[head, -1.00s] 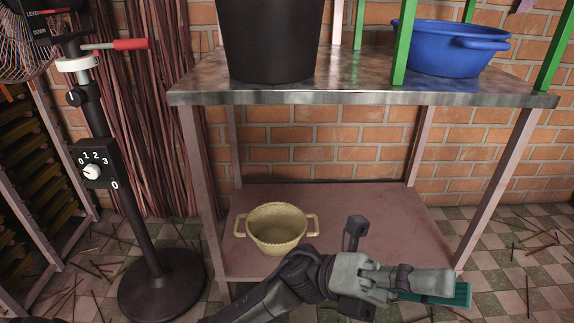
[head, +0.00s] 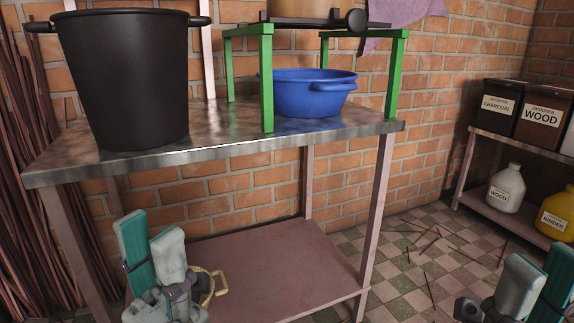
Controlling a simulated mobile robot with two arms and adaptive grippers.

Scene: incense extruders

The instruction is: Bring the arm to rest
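My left gripper (head: 152,262) shows at the bottom left, pointing up in front of the table, with teal and grey finger parts close together. My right gripper (head: 535,290) shows at the bottom right corner, partly cut off by the frame edge, also with grey and teal parts. I see nothing held in either one. The angle does not show whether their fingers are open or shut. Both are apart from the tabletop things.
A metal-topped table (head: 220,150) carries a black pot (head: 125,80), a blue basin (head: 305,95) and a green stand (head: 266,80). A shelf (head: 480,205) with containers stands at right.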

